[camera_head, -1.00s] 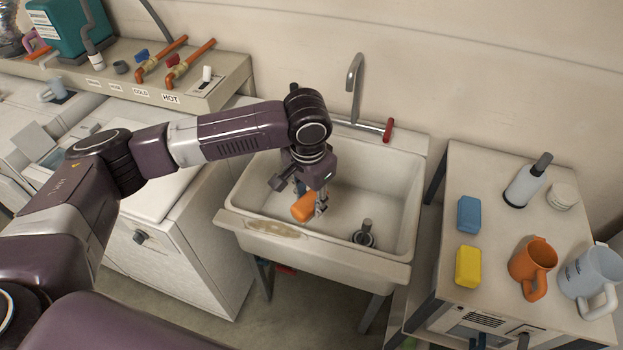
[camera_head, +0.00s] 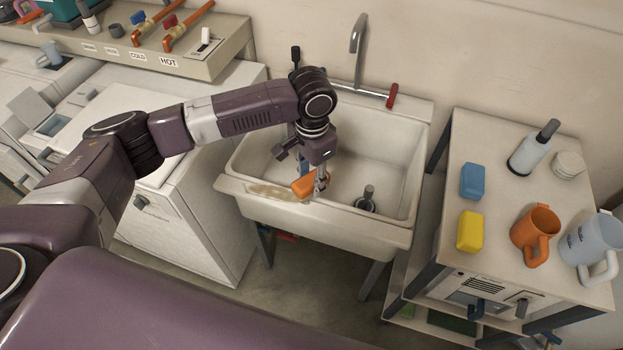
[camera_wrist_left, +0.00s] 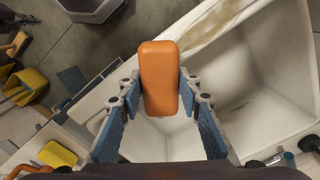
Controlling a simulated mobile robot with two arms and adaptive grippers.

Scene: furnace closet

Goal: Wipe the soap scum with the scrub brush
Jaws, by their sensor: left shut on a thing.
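My left gripper (camera_head: 318,180) is shut on an orange block-shaped thing (camera_head: 304,186), which looks like the scrub brush. In the left wrist view the orange brush (camera_wrist_left: 160,75) sits between the two blue-padded fingers (camera_wrist_left: 160,100). The gripper is over the front part of the white sink (camera_head: 330,222). A brownish soap scum patch (camera_head: 268,191) lies on the sink's front left rim, just left of the brush. The scum (camera_wrist_left: 215,30) also shows in the left wrist view, to the right of the brush. Whether the brush touches the rim cannot be told. My right gripper is not in view.
A faucet (camera_head: 357,45) stands behind the sink, and a dark drain piece (camera_head: 367,200) is in the basin. A cart (camera_head: 500,180) at right holds a blue block, a yellow block, a bottle and mugs. A white washer (camera_head: 190,215) stands left of the sink.

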